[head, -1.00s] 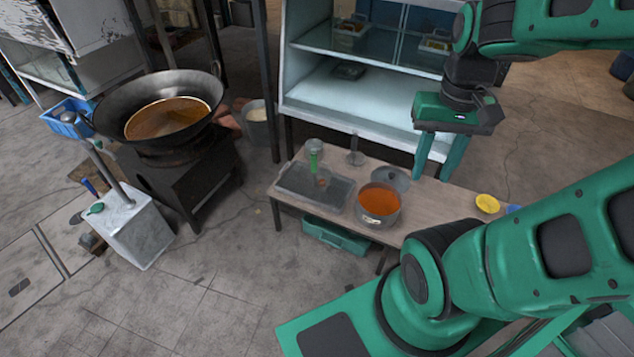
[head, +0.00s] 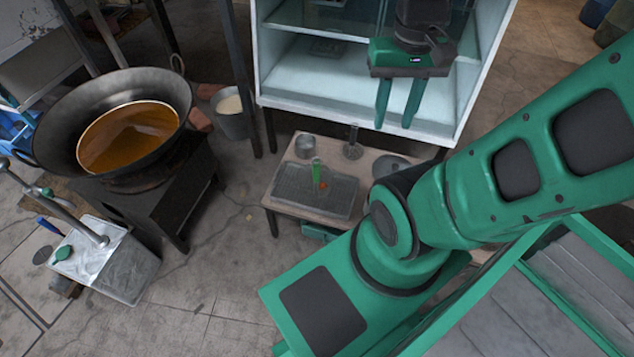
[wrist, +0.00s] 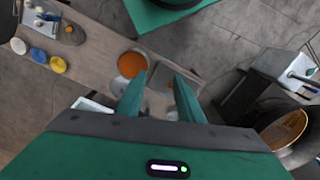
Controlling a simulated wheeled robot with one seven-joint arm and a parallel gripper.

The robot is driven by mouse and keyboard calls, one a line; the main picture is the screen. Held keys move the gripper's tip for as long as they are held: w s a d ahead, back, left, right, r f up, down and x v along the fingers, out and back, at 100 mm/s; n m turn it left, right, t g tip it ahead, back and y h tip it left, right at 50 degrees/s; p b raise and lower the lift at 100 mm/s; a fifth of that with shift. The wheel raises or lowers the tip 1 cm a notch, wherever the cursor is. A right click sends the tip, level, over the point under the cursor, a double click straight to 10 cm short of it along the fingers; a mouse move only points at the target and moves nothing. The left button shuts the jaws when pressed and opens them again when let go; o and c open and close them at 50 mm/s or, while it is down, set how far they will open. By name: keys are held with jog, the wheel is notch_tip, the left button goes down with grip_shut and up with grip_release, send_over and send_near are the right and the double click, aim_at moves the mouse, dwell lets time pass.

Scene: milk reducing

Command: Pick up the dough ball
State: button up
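My gripper (head: 396,118) hangs in the air in front of the white cabinet in the head view, fingers pointing down. In the wrist view my gripper (wrist: 158,77) has its two green fingers apart with nothing between them. No dough ball can be made out for certain. In the wrist view, small whitish round things (wrist: 38,22) lie on a tray at the upper left, and a small brown round thing (wrist: 69,29) sits beside them on a grey plate. These are too small to identify, and they are far from my gripper.
A wooden table (wrist: 95,50) holds a pot of orange liquid (wrist: 131,65) and several small bowls, including a yellow one (wrist: 57,65). A dark tray (head: 300,200) lies on the table. A large wok (head: 70,120) stands at left on a black stove. The cabinet (head: 330,90) stands behind the table.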

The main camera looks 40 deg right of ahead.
jog(key=shift+d, duration=0.1)
jog(key=m+g, duration=0.2)
jog(key=m, duration=2.1)
send_over(323, 183)
jog(key=w, duration=0.2)
jog(key=shift+y, duration=0.3)
jog(key=w+d+x, duration=0.1)
jog(key=w+x, duration=0.2)
jog(key=x, duration=1.3)
jog(key=w+d+f+x, duration=0.1)
jog(key=w+x, duration=0.2)
jog(key=x, duration=1.4)
jog(key=w+d+f+x, duration=0.1)
jog(key=w+x, duration=0.2)
jog(key=x, duration=1.4)
jog(key=shift+d+f, duration=0.15)
jog(key=shift+d, duration=0.2)
jog(key=shift+x, duration=2.95)
jog(key=shift+s+d, duration=0.1)
jog(key=c, duration=0.4)
